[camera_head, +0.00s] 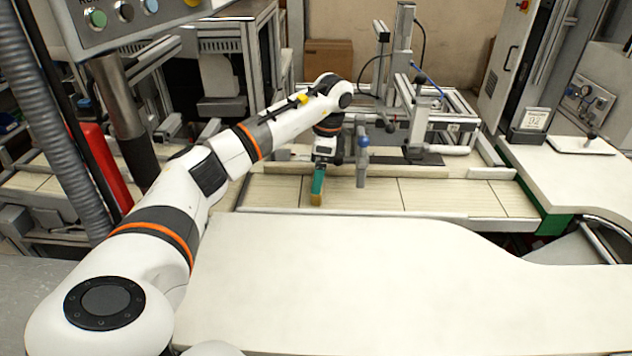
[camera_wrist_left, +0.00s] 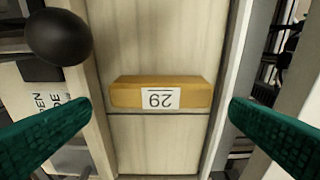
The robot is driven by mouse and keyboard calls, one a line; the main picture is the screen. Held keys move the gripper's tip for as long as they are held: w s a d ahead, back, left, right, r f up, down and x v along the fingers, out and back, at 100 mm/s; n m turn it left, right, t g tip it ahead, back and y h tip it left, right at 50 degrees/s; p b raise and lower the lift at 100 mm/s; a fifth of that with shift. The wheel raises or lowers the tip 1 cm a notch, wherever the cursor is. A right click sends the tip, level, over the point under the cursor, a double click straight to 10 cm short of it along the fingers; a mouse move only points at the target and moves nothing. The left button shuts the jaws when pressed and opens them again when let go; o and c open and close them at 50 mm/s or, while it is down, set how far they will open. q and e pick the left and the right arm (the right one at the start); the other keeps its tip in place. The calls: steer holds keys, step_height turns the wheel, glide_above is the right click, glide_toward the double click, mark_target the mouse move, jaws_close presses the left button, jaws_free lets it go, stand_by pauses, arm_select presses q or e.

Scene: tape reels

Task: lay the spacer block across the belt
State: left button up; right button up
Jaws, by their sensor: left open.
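The spacer block (camera_wrist_left: 190,92) is a yellow-brown bar with a white number label, upside down in the left wrist view. It lies across the pale belt (camera_wrist_left: 160,145), nearly spanning it between the side rails. In the head view the block (camera_head: 316,199) shows only as a small end below the green finger, and the belt (camera_head: 430,195) runs left to right. My left gripper (camera_wrist_left: 160,102) is open, with one green finger beyond each end of the block and gaps between. In the head view my left gripper (camera_head: 317,183) is over the belt, mostly seen side-on.
A dark round knob (camera_wrist_left: 58,38) is close to the left finger. The white table (camera_head: 400,290) in front is clear.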

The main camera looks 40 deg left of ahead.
arm_select(q)
step_height(320, 180, up, 8)
steer(key=d, duration=0.1)
steer(key=shift+w+f+p, duration=0.15)
steer(key=shift+w+p, duration=0.2)
steer(key=shift+p, duration=0.05)
